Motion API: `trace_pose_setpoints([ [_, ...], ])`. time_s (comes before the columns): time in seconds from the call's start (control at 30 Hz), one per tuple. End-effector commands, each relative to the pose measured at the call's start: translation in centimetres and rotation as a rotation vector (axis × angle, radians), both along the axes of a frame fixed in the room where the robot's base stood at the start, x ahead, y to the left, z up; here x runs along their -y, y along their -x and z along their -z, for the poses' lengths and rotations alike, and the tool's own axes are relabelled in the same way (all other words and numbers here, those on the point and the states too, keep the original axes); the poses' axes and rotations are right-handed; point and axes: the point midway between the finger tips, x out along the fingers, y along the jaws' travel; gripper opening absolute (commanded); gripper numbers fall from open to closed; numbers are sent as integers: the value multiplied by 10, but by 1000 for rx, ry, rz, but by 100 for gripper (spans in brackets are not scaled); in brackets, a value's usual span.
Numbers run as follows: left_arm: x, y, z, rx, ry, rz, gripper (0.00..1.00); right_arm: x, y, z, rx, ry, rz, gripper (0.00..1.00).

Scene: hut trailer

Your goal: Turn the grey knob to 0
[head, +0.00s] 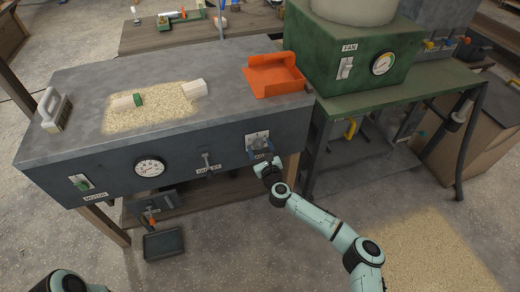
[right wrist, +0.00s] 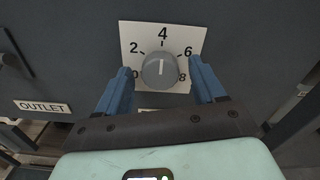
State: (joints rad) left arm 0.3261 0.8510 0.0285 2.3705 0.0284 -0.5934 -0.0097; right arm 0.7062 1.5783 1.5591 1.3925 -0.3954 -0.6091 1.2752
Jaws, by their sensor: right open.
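The grey knob (right wrist: 160,69) sits on a white dial plate (right wrist: 188,39) with the numbers 0, 2, 4, 6 and 8. Its white pointer line stands about upright, toward the 4. In the head view the plate (head: 257,135) is on the right part of the dark bench's front. My right gripper (head: 262,152) is at the plate. Its blue fingers are open, one on each side of the knob, with a visible gap on both sides in the right wrist view. The 0 is partly hidden by the left finger. My left gripper is out of view.
The bench front also carries a round gauge (head: 150,166), an outlet handle (head: 207,160) and a motor switch (head: 80,183). An orange dustpan (head: 273,75), a brush (head: 55,110) and sawdust (head: 150,112) lie on top. A green fan box (head: 352,55) stands to the right.

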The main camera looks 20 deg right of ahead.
Motion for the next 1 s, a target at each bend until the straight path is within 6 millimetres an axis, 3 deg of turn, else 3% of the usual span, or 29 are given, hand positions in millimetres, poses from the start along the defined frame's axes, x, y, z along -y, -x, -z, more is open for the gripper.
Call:
trace_pose_setpoints([
  [0.3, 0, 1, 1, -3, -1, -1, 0, 0, -2, 0, 0, 0, 1, 65],
  [0.47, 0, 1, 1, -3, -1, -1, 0, 0, -2, 0, 0, 0, 0, 13],
  [0.77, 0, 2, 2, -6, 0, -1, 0, 0, -1, 0, 1, 23, 0, 13],
  [1.0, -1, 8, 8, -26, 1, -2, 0, 0, -2, 0, 7, 136, -1, 13],
])
